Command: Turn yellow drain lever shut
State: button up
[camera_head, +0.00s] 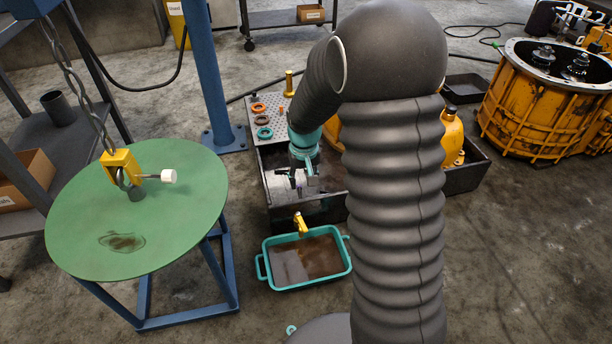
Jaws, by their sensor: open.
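The yellow drain lever (300,223) sticks out at the front wall of a black bin (325,210). It looks tilted, its upper end to the left, above a teal drip pan (262,268) holding brown liquid. My gripper (299,185) points down over the bin, behind and above the lever. It is open and apart from the lever. The fingers are small and dark here, and I cannot make out the gap between them clearly. My own arm hides the right part of the bin.
A green round table (190,215) with a yellow chain hook (121,165) stands left, beside a blue post (210,80). A perforated tray (252,112) with rings lies behind the bin. A large yellow housing (520,100) is at right.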

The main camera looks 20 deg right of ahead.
jog(key=shift+t, duration=0.3)
jog(key=shift+s+r+b, duration=0.15)
jog(key=shift+s+r, duration=0.3)
jog(key=shift+r, duration=0.3)
jog(key=shift+s+r+b, duration=0.1)
jog(key=shift+s+r, duration=0.4)
jog(key=shift+r, duration=0.3)
jog(key=shift+s+r+b, duration=0.15)
jog(key=shift+s+r, duration=0.3)
jog(key=shift+r, duration=0.3)
